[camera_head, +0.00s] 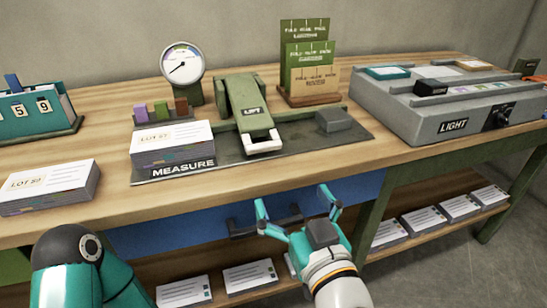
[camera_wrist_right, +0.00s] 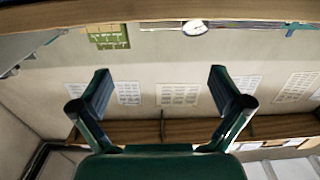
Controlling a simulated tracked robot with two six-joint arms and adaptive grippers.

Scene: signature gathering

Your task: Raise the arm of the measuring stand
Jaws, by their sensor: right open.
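The measuring stand sits on a dark base labelled MEASURE (camera_head: 225,165) on the wooden bench. Its green arm (camera_head: 240,92), labelled LIFT, slopes down toward the front edge. The arm's white handle (camera_head: 264,144) is low, close over the base. A paper stack marked LOT (camera_head: 172,145) and a grey block (camera_head: 334,120) are on the base, on either side of the arm. My right gripper (camera_head: 293,200) is open and empty, in front of the bench edge and short of the handle. Its spread fingers show in the right wrist view (camera_wrist_right: 158,85). My left gripper is out of view.
A round dial gauge (camera_head: 183,65) stands behind the stand, with a green card rack (camera_head: 308,60) to its right. A grey LIGHT box (camera_head: 440,110) is at right, another LOT stack (camera_head: 45,187) at left. A lower shelf holds several paper stacks (camera_head: 250,277).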

